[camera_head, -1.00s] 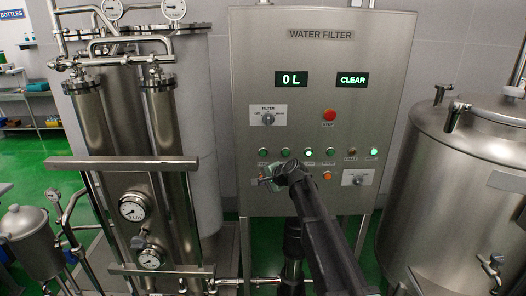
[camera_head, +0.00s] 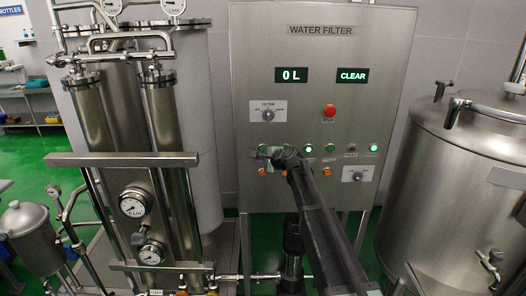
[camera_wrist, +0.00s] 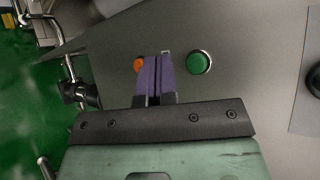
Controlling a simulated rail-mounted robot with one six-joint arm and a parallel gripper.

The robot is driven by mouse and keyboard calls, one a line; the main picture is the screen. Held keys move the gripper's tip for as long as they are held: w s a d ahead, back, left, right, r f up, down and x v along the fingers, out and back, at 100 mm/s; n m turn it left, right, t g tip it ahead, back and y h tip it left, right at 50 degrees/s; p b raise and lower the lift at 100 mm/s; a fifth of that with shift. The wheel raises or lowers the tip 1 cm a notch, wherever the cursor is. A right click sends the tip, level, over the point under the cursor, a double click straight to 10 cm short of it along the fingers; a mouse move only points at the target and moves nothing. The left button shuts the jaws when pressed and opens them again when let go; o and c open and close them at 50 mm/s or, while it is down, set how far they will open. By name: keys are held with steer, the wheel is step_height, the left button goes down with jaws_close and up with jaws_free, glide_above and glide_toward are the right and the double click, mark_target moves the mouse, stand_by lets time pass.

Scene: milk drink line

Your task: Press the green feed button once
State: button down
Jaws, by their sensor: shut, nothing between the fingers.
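The water filter panel carries a row of buttons with several green ones. Their labels are too small to read, so I cannot tell by label which one is feed. My gripper (camera_head: 262,156) is at the left end of this row and partly hides the buttons there. In the wrist view my gripper (camera_wrist: 153,60) is shut and empty, its purple fingers together. A green button (camera_wrist: 199,62) is just right of the fingertips. I cannot tell whether they touch the panel. An orange button (camera_wrist: 139,65) is at their left, partly covered.
Above the row are a red button (camera_head: 330,111), a filter selector knob (camera_head: 268,115) and displays reading "0 L" (camera_head: 291,75) and "CLEAR" (camera_head: 352,76). Filter columns (camera_head: 176,140) stand left of the panel, a steel tank (camera_head: 455,180) right.

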steer(key=shift+w+a, duration=0.1)
steer(key=shift+w, duration=2.45)
steer(key=shift+w, duration=0.1)
steer(key=shift+w, duration=0.35)
steer(key=shift+w, duration=0.4)
stand_by(0.3)
steer(key=shift+s, duration=0.8)
steer(key=s, duration=0.5)
stand_by(0.4)
